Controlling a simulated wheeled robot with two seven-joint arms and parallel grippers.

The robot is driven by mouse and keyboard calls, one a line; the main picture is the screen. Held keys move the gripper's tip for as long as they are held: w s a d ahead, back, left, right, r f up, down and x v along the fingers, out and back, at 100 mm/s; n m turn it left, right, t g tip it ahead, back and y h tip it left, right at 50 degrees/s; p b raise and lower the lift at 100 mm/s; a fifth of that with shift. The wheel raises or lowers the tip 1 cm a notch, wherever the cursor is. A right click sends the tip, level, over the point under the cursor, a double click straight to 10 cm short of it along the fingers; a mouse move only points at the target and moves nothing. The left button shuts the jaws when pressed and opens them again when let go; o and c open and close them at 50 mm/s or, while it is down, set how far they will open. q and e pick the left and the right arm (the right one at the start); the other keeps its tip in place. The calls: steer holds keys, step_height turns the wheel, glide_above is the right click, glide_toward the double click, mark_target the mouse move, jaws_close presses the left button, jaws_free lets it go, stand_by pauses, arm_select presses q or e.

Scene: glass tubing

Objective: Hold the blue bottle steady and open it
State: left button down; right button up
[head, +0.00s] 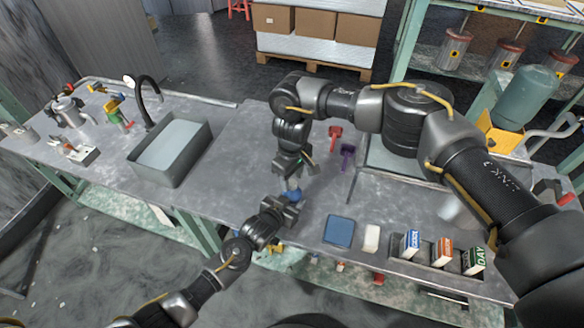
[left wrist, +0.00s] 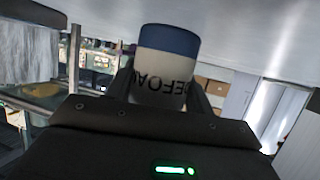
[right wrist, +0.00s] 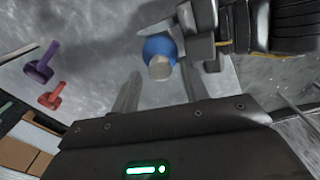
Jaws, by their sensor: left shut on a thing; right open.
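The blue bottle (head: 292,194) is held above the bench in the middle of the head view. My left gripper (head: 284,208) is shut on it from the near side. The left wrist view shows the bottle (left wrist: 168,42) with a blue band and a white label with black letters, between the fingers. My right gripper (head: 289,172) is open just above the bottle, pointing down. In the right wrist view the bottle's pale cap (right wrist: 160,68) faces the camera, between the open fingers (right wrist: 158,82) and apart from them. The cap is hidden in the head view.
A red tool (head: 335,136) and a purple tool (head: 347,156) lie right of my right gripper. A blue pad (head: 339,231), a white block (head: 371,238) and several small boxes (head: 441,251) line the front right. A sink (head: 170,152) is on the left. The bench between sink and bottle is clear.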

steer(key=shift+f, duration=0.55)
